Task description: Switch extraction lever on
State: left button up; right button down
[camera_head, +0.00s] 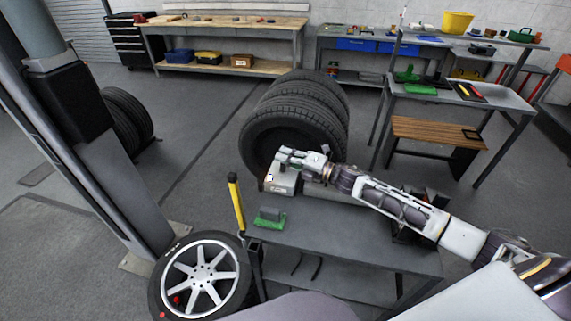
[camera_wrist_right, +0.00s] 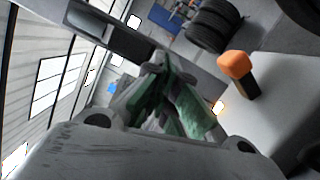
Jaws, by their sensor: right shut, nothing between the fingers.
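My right gripper (camera_head: 284,155) reaches in from the right over the far left part of the grey bench. It is shut and empty, above a small grey box (camera_head: 283,188). In the right wrist view the closed fingers (camera_wrist_right: 165,90) fill the middle. A lever with an orange knob (camera_wrist_right: 235,65) on a dark stem stands to their right, apart from them. It appears to be the extraction lever. In the head view the lever is mostly hidden or too small to make out. My left gripper is out of view.
The grey bench (camera_head: 350,238) carries a green-and-grey block (camera_head: 270,217), with a yellow post (camera_head: 236,202) at its left corner. Stacked tyres (camera_head: 290,125) stand behind it. A wheel (camera_head: 200,277) stands at front left. The bench's middle top is clear.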

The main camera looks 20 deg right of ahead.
jog(key=shift+a+r, duration=0.15)
jog(key=shift+r, duration=2.1)
notch_tip(320, 180, up, 10)
jog(key=p, duration=1)
